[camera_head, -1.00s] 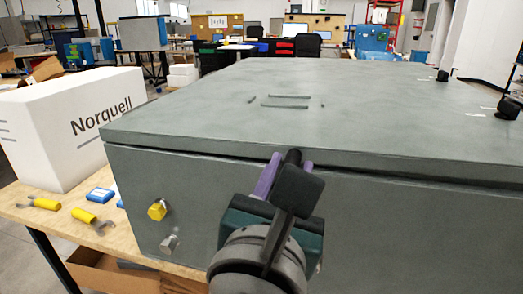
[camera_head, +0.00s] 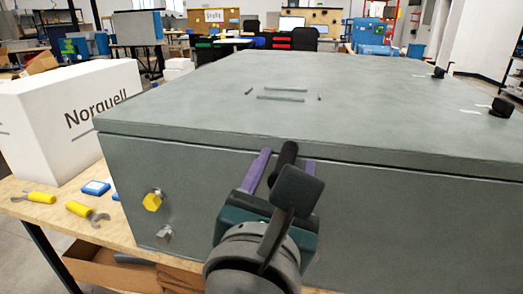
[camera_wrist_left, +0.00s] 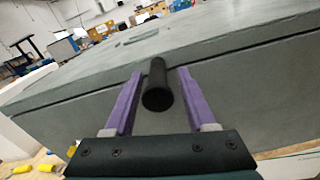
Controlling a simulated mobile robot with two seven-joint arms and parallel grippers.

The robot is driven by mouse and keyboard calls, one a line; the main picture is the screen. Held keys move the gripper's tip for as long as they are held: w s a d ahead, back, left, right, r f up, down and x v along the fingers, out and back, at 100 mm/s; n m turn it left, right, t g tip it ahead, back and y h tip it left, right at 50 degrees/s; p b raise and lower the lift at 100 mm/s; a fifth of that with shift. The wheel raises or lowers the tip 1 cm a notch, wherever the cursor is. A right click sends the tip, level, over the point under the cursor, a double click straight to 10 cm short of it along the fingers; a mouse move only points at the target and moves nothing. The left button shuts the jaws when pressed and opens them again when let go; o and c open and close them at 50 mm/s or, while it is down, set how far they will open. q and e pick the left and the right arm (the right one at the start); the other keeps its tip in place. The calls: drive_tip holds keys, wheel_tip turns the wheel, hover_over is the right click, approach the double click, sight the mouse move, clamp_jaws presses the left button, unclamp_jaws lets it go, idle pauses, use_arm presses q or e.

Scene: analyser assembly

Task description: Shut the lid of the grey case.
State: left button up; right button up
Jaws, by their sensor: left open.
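The grey case (camera_head: 400,205) stands on a wooden table. Its lid (camera_head: 200,100) lies flat over the top, and only a thin seam shows along the front; it also shows in the left wrist view (camera_wrist_left: 230,30). A black cylindrical handle (camera_head: 284,158) sticks out at the lid's front edge. My left gripper (camera_head: 287,160) is open at that edge, its purple fingers on either side of the handle. In the left wrist view the handle (camera_wrist_left: 157,88) sits between the spread fingers; I cannot tell whether they touch it. My right gripper is out of view.
A white Norquell box (camera_head: 70,125) stands left of the case. Yellow-handled tools (camera_head: 80,210) and a small blue box (camera_head: 95,187) lie on the table (camera_head: 45,218). A yellow knob (camera_head: 153,200) and a metal fitting (camera_head: 164,236) project from the case front. A cardboard box (camera_head: 110,270) is below.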

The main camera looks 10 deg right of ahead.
use_arm(q)
drive_tip(key=v, duration=1)
drive_tip(key=shift+p, duration=0.4)
drive_tip(key=shift+r, duration=0.1)
